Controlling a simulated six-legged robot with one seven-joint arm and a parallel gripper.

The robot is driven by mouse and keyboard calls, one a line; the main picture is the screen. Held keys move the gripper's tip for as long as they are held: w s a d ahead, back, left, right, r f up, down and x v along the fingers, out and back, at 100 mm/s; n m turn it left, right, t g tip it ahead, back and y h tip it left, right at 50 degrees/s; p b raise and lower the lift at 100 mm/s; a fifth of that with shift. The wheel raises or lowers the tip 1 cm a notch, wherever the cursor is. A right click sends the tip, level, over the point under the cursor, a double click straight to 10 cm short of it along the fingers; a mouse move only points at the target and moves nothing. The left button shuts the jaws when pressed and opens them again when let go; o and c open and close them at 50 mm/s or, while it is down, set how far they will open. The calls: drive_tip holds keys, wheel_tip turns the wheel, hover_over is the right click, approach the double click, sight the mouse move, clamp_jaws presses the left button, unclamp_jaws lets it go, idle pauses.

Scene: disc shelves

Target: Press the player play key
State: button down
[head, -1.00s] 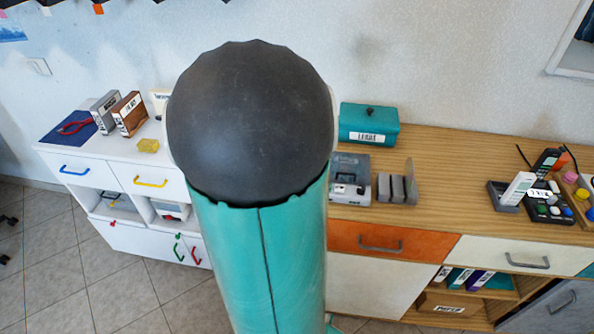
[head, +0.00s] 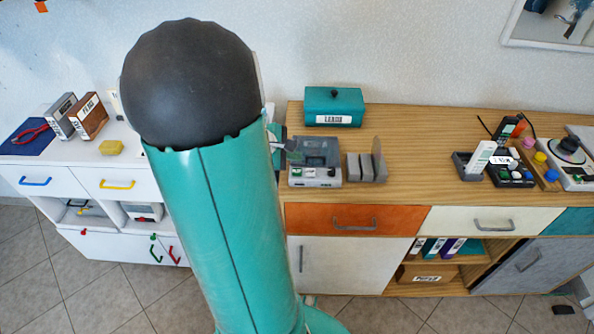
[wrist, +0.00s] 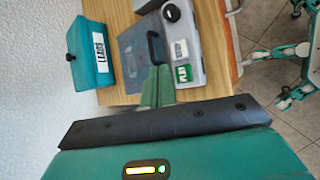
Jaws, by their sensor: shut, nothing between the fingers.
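The player (head: 315,177) is a grey box with a dark, see-through lid, standing near the left end of the wooden counter. In the wrist view the player (wrist: 194,37) shows a green play key (wrist: 183,74) marked PLAY, beside another light labelled key (wrist: 180,49). I cannot tell whether the fingertips touch the player. In the head view my gripper (head: 279,145) shows partly at the player's left, mostly hidden behind my arm.
A teal box (head: 334,107) labelled LEADS stands behind the player. Grey upright holders (head: 366,166) stand right of it. Bare counter (head: 425,150) lies between.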

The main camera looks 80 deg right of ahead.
sight(302, 168)
drive_tip(key=shift+f, duration=1.3)
idle(1.0)
drive_tip(key=shift+f, duration=0.4)
drive_tip(key=shift+f, duration=0.4)
idle(0.6)
drive_tip(key=shift+r, duration=0.85)
drive_tip(key=shift+r, duration=2.55)
